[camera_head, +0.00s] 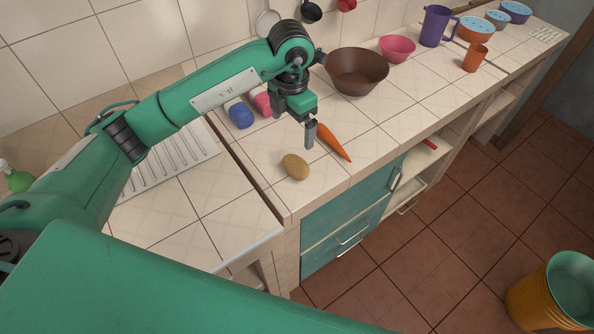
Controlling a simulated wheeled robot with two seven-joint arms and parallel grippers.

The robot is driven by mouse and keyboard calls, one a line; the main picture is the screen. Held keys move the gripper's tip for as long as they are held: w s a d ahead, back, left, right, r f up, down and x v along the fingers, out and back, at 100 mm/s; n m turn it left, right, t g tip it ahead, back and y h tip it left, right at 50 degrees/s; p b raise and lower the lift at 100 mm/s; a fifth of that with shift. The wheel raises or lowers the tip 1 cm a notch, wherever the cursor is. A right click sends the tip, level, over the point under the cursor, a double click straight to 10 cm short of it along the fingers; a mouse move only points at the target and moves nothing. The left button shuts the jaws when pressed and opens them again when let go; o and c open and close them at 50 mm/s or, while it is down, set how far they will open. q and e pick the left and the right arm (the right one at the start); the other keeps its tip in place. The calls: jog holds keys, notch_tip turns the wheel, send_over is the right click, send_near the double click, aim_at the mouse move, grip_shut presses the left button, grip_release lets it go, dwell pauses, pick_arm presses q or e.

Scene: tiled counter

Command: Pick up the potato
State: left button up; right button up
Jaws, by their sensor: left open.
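The potato (296,167) is a small tan oval lying on the tiled counter (262,160), near its front edge. My left gripper (310,134) reaches in from the left with its fingers pointing down. It is above and slightly right of the potato in the picture, apart from it, and holds nothing that I can see. Its fingers overlap each other in this view. The orange carrot (333,143) lies just right of the fingers. My right gripper is out of view.
A brown bowl (357,72), a pink bowl (397,48), a purple jug (436,26) and an orange cup (475,58) stand farther right. Blue (240,114) and pink (263,104) items lie behind my arm. Drawers (345,225) are below the counter edge. A yellow bucket (548,296) stands on the floor.

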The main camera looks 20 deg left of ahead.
pick_arm(q)
jog(key=f+b, duration=0.1)
jog(key=f, duration=0.1)
jog(key=p, duration=0.2)
send_over(293, 163)
notch_tip(293, 163, down, 8)
jog(key=shift+s+f, duration=0.1)
jog(key=shift+s, duration=0.05)
notch_tip(293, 163, down, 4)
jog(key=p, duration=0.3)
jog(key=shift+f, duration=0.7)
jog(key=c, duration=1)
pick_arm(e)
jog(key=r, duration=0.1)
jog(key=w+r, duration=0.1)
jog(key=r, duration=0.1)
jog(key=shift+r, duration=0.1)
